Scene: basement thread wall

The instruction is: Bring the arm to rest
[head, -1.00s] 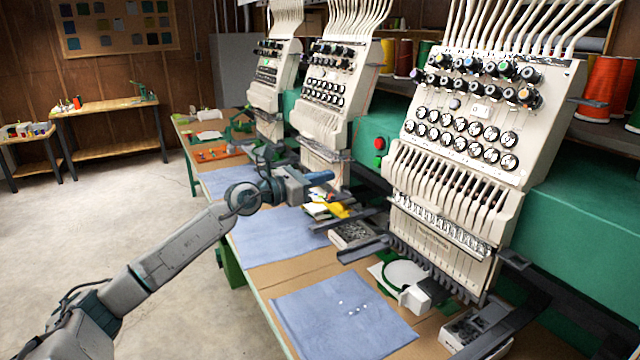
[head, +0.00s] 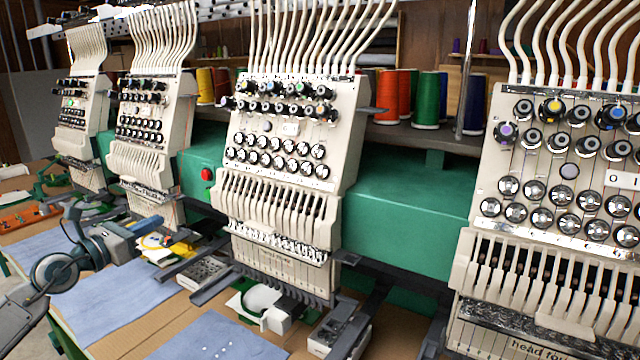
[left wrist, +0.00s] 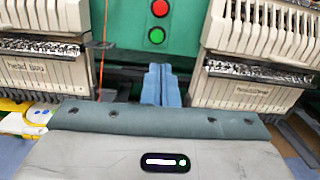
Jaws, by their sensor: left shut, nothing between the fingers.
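My left arm comes in from the left in the head view. Its gripper (head: 148,226) is shut and empty, held above the table and pointing toward the embroidery machine. In the left wrist view the closed blue fingers (left wrist: 161,85) stand side by side in front of the green machine body, between two white sewing heads. Nothing is between them. My right gripper is not in view.
A green embroidery machine (head: 405,200) with several white heads (head: 290,150) runs along the table. Blue cloths (head: 125,300), a yellow item (head: 180,248) and a grey parts tray (head: 205,272) lie below. Dark bracket arms jut out near the gripper.

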